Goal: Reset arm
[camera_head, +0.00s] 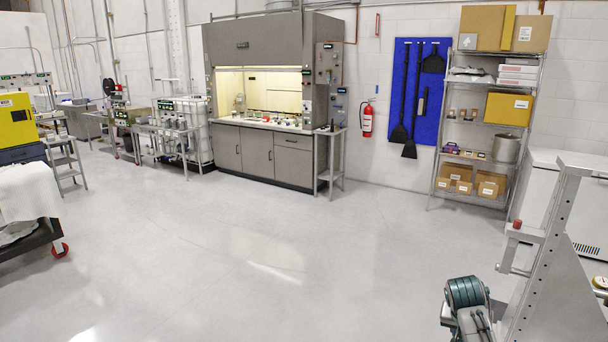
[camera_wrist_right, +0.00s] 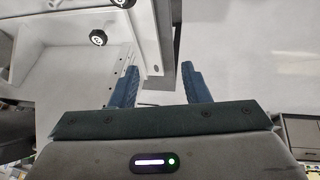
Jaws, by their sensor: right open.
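My right gripper (camera_wrist_right: 160,70) is open in the right wrist view, with its two blue fingers apart. A pale metal frame piece (camera_wrist_right: 150,45) shows between and beyond the fingertips; I cannot tell whether a finger touches it. In the head view a ribbed teal and grey part (camera_head: 466,300) shows at the lower right, likely of my right arm. It stands beside a tall grey metal frame (camera_head: 548,265) with a small red knob (camera_head: 517,225). My left gripper is not in view.
Two black knobs (camera_wrist_right: 98,38) sit on the pale structure in the wrist view. A grey fume hood (camera_head: 265,150) and a loaded wire shelf (camera_head: 480,130) stand at the back wall. A black cart (camera_head: 30,240) is at the left. The middle floor (camera_head: 270,260) is clear.

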